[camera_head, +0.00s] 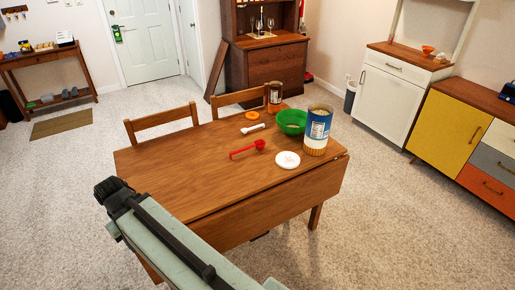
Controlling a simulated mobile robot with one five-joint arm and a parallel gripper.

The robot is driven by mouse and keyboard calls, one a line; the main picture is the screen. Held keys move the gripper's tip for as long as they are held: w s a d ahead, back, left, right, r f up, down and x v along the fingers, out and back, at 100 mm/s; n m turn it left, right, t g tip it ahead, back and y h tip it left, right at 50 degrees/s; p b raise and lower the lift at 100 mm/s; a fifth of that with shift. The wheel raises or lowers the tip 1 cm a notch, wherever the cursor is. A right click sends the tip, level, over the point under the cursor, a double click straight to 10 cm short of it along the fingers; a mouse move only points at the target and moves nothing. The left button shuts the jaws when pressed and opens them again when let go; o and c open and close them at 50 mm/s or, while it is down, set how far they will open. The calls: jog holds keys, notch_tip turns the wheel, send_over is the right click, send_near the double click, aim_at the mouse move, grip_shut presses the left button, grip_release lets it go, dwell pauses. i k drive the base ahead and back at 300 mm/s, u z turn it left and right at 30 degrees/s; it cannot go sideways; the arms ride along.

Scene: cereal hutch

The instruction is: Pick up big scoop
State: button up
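A red scoop (248,149), the larger of two scoops, lies on the wooden table (185,165) with its bowl to the right and its handle to the left. A smaller white scoop (253,128) lies behind it. My arm reaches in from the bottom edge toward the left, in front of the table. No gripper fingers show, and nothing of mine touches the red scoop.
A blue-labelled canister (317,131), a white lid (287,160), a green bowl (292,122), a brown-lidded jar (274,97) and an orange lid (250,115) stand around the scoops. Two chairs (163,123) are behind the table. The table's left half is clear.

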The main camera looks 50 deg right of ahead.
aim_at(260, 144)
jog(key=z, duration=0.2)
jog(key=i, duration=0.95)
jog(key=u, duration=0.55)
